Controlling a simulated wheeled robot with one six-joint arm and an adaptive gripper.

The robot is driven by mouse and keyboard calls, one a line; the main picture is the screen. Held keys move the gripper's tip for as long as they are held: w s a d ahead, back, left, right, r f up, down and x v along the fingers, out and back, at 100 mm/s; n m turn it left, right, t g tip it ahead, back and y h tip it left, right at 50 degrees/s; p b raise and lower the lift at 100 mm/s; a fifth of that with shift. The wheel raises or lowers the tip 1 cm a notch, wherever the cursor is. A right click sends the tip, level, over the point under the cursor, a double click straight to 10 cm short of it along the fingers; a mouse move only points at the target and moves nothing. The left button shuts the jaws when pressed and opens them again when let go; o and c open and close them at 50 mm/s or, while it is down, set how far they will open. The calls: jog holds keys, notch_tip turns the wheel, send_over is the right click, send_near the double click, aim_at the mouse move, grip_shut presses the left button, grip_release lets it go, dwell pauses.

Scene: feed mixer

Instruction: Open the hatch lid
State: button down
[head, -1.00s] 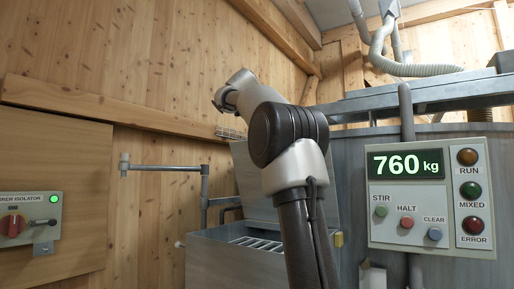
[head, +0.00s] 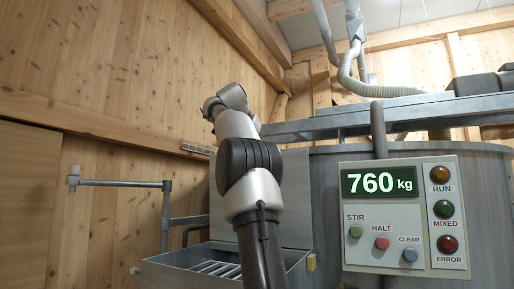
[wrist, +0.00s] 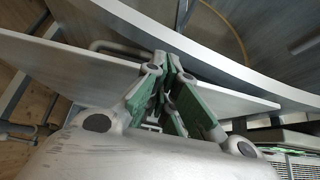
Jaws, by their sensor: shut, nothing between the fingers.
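The hatch lid (head: 296,212) is a flat grey panel. In the head view it stands raised at the back of the open hatch box (head: 180,272), partly hidden by my arm. Bars of a grating show in the box mouth. In the wrist view a pale grey panel, which looks like the lid (wrist: 60,75), crosses the picture behind my fingers. My gripper (wrist: 168,62) is shut and empty, its green-sided fingers together close to that panel. I cannot tell whether they touch it. The head view does not show the fingers, hidden beyond my arm.
The mixer tank (head: 490,200) stands to the right, with a control box (head: 405,212) reading 760 kg on its front. A grey pipe rail (head: 120,183) stands left of the hatch box. A metal beam (head: 400,116) runs above the tank. The wooden wall is behind.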

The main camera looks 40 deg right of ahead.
jog(key=shift+d+r, duration=0.2)
jog(key=shift+r, duration=0.05)
jog(key=v, duration=1.2)
jog(key=shift+a+f, duration=0.2)
jog(key=shift+f, duration=0.05)
